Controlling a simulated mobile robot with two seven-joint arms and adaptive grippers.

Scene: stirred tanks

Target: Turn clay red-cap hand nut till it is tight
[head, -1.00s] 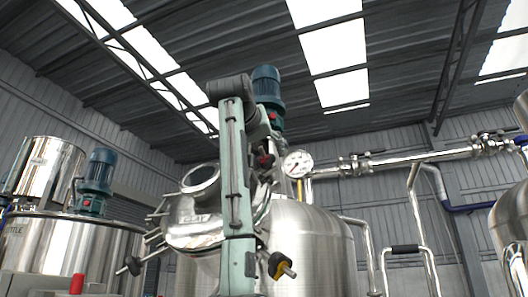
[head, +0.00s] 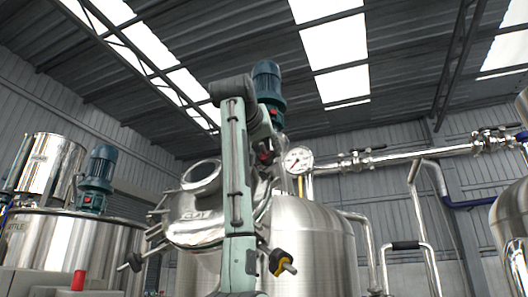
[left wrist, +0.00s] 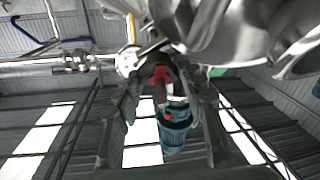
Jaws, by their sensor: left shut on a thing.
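The clay red-cap hand nut (head: 266,157) is at the upper side of the steel clay tank's lid (head: 195,222), below the blue motor. It is small and partly hidden in the head view. My left gripper (head: 262,148) is at the nut, largely hidden behind my own arm. In the left wrist view the red cap (left wrist: 161,75) sits between the two dark fingers of my left gripper (left wrist: 164,84), which is shut on it. How tight the nut is cannot be seen. My right gripper is not in view.
A pressure gauge (head: 298,160) and a steel pipe (head: 410,156) are close to the right of my left gripper. A blue motor (head: 268,82) stands just above. A yellow-and-black hand nut (head: 282,263) is lower right. A kettle tank (head: 70,250) stands at left.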

